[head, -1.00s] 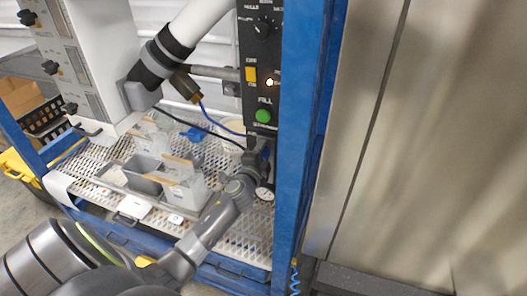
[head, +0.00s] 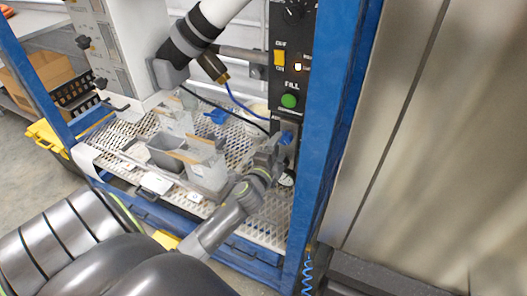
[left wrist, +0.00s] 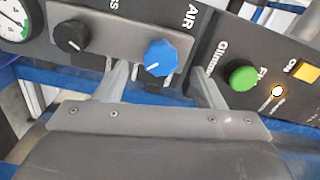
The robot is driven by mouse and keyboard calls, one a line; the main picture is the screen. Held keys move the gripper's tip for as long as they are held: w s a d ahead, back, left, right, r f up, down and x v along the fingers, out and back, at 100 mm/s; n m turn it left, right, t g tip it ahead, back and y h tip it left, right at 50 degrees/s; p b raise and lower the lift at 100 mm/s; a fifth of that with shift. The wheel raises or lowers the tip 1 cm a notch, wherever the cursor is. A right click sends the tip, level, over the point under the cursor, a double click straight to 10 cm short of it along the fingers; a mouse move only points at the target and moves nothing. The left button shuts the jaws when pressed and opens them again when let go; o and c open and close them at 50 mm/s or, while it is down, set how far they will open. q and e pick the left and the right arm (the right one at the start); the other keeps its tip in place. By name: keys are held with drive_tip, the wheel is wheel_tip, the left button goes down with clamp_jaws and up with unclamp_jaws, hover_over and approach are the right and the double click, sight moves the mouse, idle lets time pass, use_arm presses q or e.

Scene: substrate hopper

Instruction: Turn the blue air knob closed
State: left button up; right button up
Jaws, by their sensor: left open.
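The blue air knob (left wrist: 160,58) is on a grey panel under the word AIR, in the left wrist view. Its white pointer line slants to the lower left. In the head view the knob (head: 286,138) shows just past my left gripper (head: 276,146), low on the control post. In the left wrist view my left gripper (left wrist: 163,76) is open, with one finger on each side of the blue knob. I cannot tell whether the fingers touch it. My right gripper is out of view.
A black knob (left wrist: 72,36) and a pressure gauge (left wrist: 18,18) are left of the blue knob. A green button (left wrist: 241,75) and an orange switch (left wrist: 307,70) are to its right. A bin (head: 165,155) stands on the perforated deck. A blue post (head: 335,130) rises at the right.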

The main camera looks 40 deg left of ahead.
use_arm(q)
drive_tip(key=v, duration=1)
drive_tip(key=shift+s+b, duration=0.35)
drive_tip(key=shift+f, duration=0.1)
drive_tip(key=s+a+f+n+g+h, duration=0.1)
drive_tip(key=s+f+n+g, duration=0.25)
drive_tip(key=f, duration=1.15)
drive_tip(key=s+f+n+g, duration=0.3)
drive_tip(key=s+f+g, duration=0.15)
drive_tip(key=f, duration=1.05)
drive_tip(key=s+d+f+n+g, duration=0.1)
drive_tip(key=s+f+n+g, duration=0.1)
drive_tip(key=s+f, duration=0.4)
drive_tip(key=s+d+f+n+g+h+p, duration=0.1)
drive_tip(key=s+f, duration=0.5)
drive_tip(key=s, duration=0.7)
drive_tip(key=s+d+f+n+g+h, duration=0.1)
drive_tip(key=s+f+n+g, duration=0.3)
drive_tip(key=s, duration=0.6)
wheel_tip(320, 180, down, 3)
drive_tip(key=shift+s+d+r+g, duration=0.15)
drive_tip(key=shift+s+d+g, duration=0.15)
drive_tip(key=shift+d+g, duration=0.4)
